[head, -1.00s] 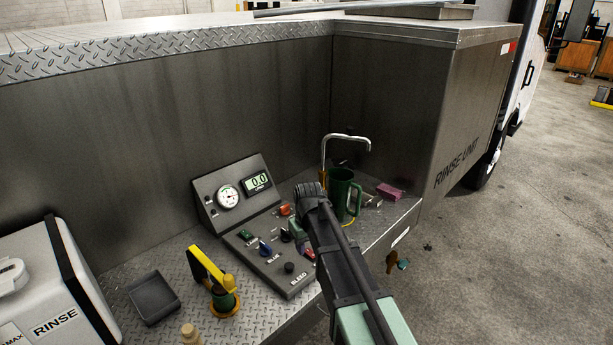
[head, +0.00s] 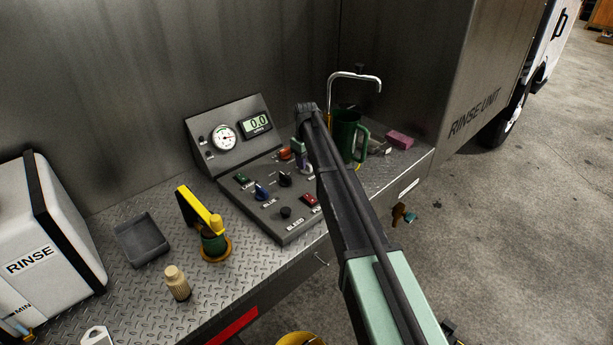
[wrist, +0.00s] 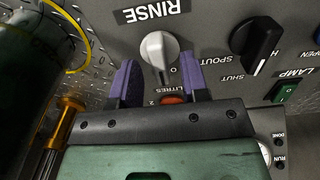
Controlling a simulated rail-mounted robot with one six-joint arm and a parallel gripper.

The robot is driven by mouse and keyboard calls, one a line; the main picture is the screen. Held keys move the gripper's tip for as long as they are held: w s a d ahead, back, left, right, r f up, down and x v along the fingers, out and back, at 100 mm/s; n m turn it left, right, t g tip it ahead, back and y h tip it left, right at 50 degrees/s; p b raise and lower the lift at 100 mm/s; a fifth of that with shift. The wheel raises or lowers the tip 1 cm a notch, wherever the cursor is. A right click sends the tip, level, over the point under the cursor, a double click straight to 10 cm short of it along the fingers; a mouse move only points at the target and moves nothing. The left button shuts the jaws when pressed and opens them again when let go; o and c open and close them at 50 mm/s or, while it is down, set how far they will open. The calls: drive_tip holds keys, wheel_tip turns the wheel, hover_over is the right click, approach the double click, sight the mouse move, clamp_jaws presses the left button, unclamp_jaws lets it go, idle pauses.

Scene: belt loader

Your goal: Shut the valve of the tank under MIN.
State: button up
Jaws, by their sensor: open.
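The white tank (head: 45,235) labelled RINSE stands at the left edge in the head view. A MIN mark (head: 22,308) shows low on its face, by a narrow gauge with blue in it, partly cut off by the frame. No valve can be made out clearly there. My gripper (head: 303,158) is far to the right, over the control panel (head: 270,228), partly hidden by my arm. In the wrist view my gripper (wrist: 160,72) is open, its purple fingers either side of a pale knob (wrist: 158,48) under the word RINSE. Contact with the knob cannot be told.
A green mug (head: 346,135) and a bent spout (head: 355,77) are behind my arm. Bare deck (head: 130,290) lies before the tray.

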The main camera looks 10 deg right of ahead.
drive_tip(key=shift+f, duration=0.75)
drive_tip(key=shift+r, duration=0.15)
clamp_jaws()
